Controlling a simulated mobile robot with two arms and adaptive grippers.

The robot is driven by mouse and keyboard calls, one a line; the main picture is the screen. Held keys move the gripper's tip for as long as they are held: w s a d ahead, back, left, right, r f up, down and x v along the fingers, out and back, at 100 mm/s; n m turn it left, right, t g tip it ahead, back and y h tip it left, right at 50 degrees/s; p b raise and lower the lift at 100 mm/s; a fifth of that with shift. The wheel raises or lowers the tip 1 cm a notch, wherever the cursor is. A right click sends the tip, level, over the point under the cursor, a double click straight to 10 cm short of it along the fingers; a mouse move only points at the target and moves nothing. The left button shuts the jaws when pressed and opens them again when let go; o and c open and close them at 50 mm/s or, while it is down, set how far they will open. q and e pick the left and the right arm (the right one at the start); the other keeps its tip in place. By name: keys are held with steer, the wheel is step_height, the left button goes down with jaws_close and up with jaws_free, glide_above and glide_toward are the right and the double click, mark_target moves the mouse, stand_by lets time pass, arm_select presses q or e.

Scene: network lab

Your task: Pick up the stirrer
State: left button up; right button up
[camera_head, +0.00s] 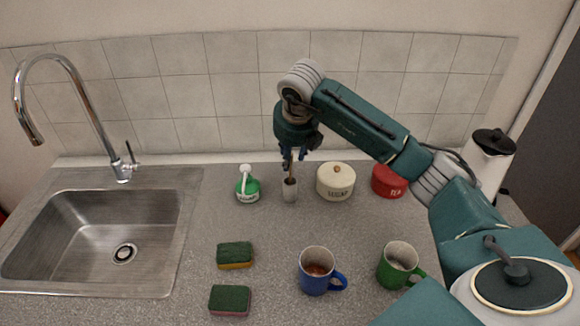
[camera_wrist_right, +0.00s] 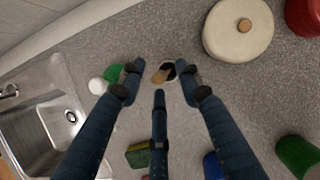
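The stirrer, a thin wooden stick (camera_head: 290,171), stands in a small light-coloured cup (camera_head: 290,191) at the back of the counter. My right gripper (camera_head: 293,157) points down directly over the cup. In the right wrist view its three fingers are spread around the stirrer's top (camera_wrist_right: 161,76), with visible gaps between fingertips and wood; it looks open. The cup's dark opening (camera_wrist_right: 169,70) shows below the stirrer. The stirrer's lower end is hidden in the cup. My left gripper is not in view.
A green-and-white bottle (camera_head: 247,186) stands left of the cup, a cream sugar jar (camera_head: 336,184) and red tea jar (camera_head: 389,181) right. Blue (camera_head: 314,272) and green (camera_head: 397,266) mugs and two sponges (camera_head: 235,254) (camera_head: 230,299) are nearer. A sink (camera_head: 185,235) is at left.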

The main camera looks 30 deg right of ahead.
steer(key=shift+x, duration=0.9)
steer(key=shift+r, duration=0.1)
steer(key=c, duration=0.8)
